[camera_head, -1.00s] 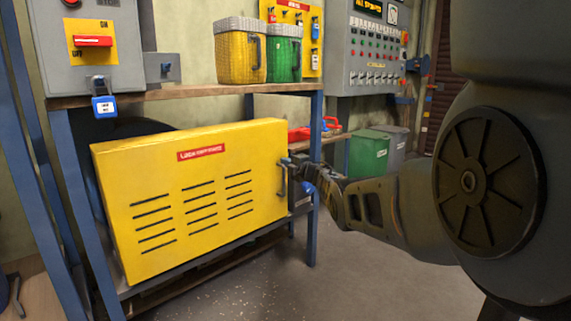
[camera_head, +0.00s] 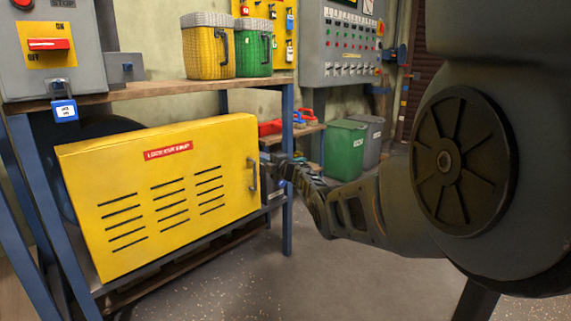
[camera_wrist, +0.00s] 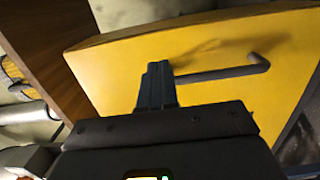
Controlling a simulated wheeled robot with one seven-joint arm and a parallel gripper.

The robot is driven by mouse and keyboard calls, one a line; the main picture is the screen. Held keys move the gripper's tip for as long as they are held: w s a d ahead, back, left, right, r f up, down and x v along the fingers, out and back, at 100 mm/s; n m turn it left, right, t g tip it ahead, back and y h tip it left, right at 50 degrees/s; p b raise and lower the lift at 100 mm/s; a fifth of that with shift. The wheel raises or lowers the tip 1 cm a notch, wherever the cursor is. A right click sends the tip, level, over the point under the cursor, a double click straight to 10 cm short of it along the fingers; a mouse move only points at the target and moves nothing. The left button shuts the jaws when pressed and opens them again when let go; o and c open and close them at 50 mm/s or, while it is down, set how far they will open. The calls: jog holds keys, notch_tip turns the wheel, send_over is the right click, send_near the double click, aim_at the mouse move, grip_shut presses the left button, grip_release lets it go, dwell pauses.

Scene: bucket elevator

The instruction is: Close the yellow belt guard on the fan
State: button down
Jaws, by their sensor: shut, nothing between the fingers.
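The yellow belt guard (camera_head: 160,190) is a box-like panel with slots and a red label, under the bench shelf in the head view. It looks angled to the frame; I cannot tell its gap. Its grey handle (camera_head: 253,175) is near the right edge. My gripper (camera_head: 274,160) is just right of the handle. In the wrist view, my gripper (camera_wrist: 157,72) has its fingers together over the yellow guard (camera_wrist: 210,45). The handle (camera_wrist: 228,72) runs right from behind the fingers; I cannot tell whether they touch. The fan is mostly hidden behind the guard.
A blue bench post (camera_head: 288,190) stands close to my gripper. The wooden shelf (camera_head: 150,88) above carries a yellow bucket (camera_head: 208,52) and a green bucket (camera_head: 253,52). Green (camera_head: 345,148) and grey bins stand behind my arm. The floor in front is clear.

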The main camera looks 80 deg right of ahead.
jog(key=p+v, duration=0.5)
jog(key=v, duration=0.4)
jog(key=shift+s+d, duration=0.25)
jog(key=shift+d, duration=0.05)
